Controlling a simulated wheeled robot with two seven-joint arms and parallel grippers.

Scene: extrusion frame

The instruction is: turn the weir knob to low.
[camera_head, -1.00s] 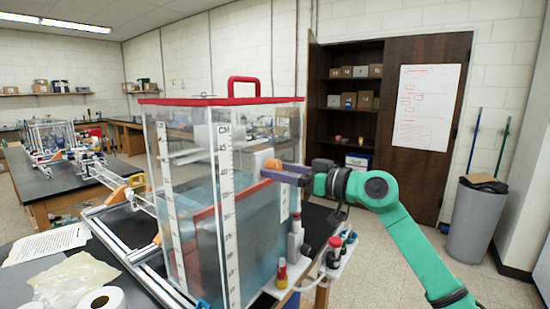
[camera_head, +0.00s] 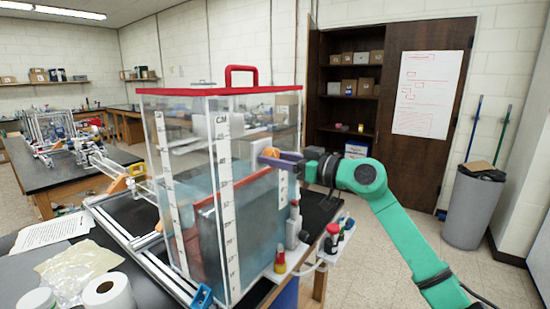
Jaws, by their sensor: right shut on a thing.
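A clear tank (camera_head: 190,147) with a red lid and centimetre scales holds water and a red-edged plate, seen through its wall. A small orange part (camera_head: 270,152) shows at the tank's right side and looks like the weir knob. My right gripper (camera_head: 277,157) reaches it from the right and is shut on it. The fingers hide part of the knob, so I cannot read its setting or any low mark. My left gripper is not in view.
A grey bin (camera_head: 470,208) stands right. Open floor lies between bin and bench.

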